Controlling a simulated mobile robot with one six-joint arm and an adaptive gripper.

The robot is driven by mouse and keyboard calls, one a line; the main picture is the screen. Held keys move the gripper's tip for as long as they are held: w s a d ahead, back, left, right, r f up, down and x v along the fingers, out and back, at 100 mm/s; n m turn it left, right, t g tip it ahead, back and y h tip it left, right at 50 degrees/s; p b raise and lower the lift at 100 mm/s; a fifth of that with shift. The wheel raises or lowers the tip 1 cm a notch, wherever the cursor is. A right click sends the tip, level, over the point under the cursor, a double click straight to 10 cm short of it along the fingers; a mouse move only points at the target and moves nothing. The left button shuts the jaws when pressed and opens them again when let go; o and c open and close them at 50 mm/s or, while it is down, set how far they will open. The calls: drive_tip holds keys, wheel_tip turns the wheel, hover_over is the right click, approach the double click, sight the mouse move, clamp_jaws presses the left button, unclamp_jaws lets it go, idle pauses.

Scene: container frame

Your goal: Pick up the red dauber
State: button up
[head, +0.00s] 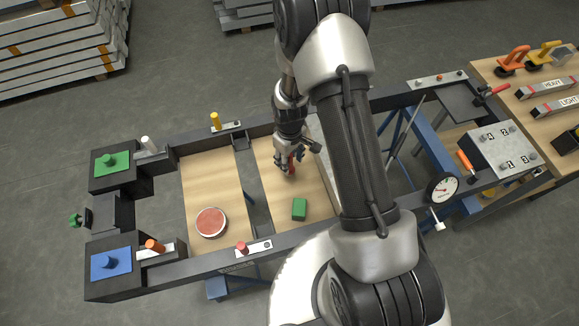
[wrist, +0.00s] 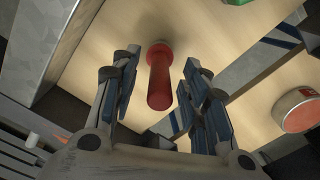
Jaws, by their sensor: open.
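The red dauber (wrist: 160,80) stands on a light wooden board in the wrist view, a red cylinder with a wider end. It also shows in the head view (head: 291,164), partly hidden by my gripper. My gripper (head: 289,170) is above the board, pointing down. In the wrist view my gripper (wrist: 156,95) is open, with one finger on each side of the dauber and a visible gap to each. Whether the fingertips reach down to the board is hard to tell.
A dark frame (head: 190,264) surrounds the boards. A yellow peg (head: 215,121) and a red peg (head: 242,248) stand on its rails. A gauge (head: 442,188) is at right.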

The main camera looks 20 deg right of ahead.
drive_tip(key=shift+f, duration=0.8)
drive_tip(key=shift+r, duration=0.1)
clamp_jaws()
